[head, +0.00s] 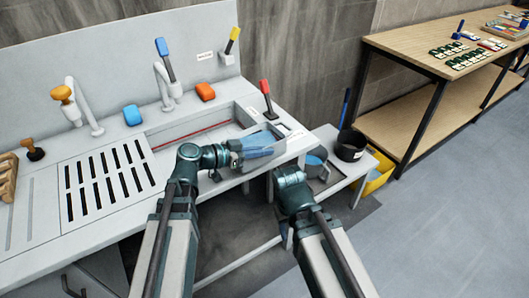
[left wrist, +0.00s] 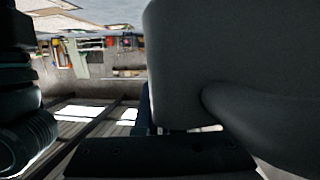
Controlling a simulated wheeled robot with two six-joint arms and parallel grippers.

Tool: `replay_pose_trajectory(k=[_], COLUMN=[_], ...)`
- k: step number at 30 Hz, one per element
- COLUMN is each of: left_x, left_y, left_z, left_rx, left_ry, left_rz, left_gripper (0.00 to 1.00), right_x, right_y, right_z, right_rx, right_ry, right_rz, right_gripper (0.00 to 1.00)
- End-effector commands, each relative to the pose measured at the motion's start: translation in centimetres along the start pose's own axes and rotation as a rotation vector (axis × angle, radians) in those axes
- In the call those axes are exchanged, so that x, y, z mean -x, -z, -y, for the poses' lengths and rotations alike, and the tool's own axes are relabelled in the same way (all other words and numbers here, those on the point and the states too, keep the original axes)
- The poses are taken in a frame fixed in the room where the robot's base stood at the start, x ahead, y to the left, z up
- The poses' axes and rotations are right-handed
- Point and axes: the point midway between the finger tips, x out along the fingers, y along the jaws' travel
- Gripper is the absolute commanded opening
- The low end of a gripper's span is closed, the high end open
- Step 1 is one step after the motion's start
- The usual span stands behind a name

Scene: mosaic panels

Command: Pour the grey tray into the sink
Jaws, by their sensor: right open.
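The sink (head: 185,137) is the long recessed basin in the pale counter, with a red line along its inside. A grey-blue, see-through vessel, which I take for the grey tray (head: 262,143), is at the sink's front right edge, at the end of my left gripper (head: 236,152). My left gripper appears shut on it; the fingers are mostly hidden. A large grey body (left wrist: 215,45) with a curved handle fills the right of the left wrist view, very close. My right gripper (head: 290,174) is open and empty, lower and to the right, in front of the side stand.
A slatted drainboard (head: 108,180) lies left of the sink. Taps and coloured handles stand behind it. A red-topped lever (head: 266,92) is near the vessel. A side stand (head: 340,165) holds a grey cup (head: 314,163) and a black pot (head: 351,146). A yellow bin (head: 379,171) is beside it.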

Motion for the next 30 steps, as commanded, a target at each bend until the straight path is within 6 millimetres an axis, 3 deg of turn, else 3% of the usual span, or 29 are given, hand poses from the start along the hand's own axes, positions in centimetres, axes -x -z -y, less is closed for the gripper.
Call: replay_pose_trajectory(k=[30], left_x=[1.0], left_y=[1.4], left_z=[1.1], left_rx=[0.128], left_ry=[-0.049], left_rz=[-0.081], left_gripper=[0.00], right_x=[-0.3], right_y=[0.0], right_z=[0.0], right_rx=[0.000], right_ry=[0.000], right_rz=[0.000], right_gripper=[0.50])
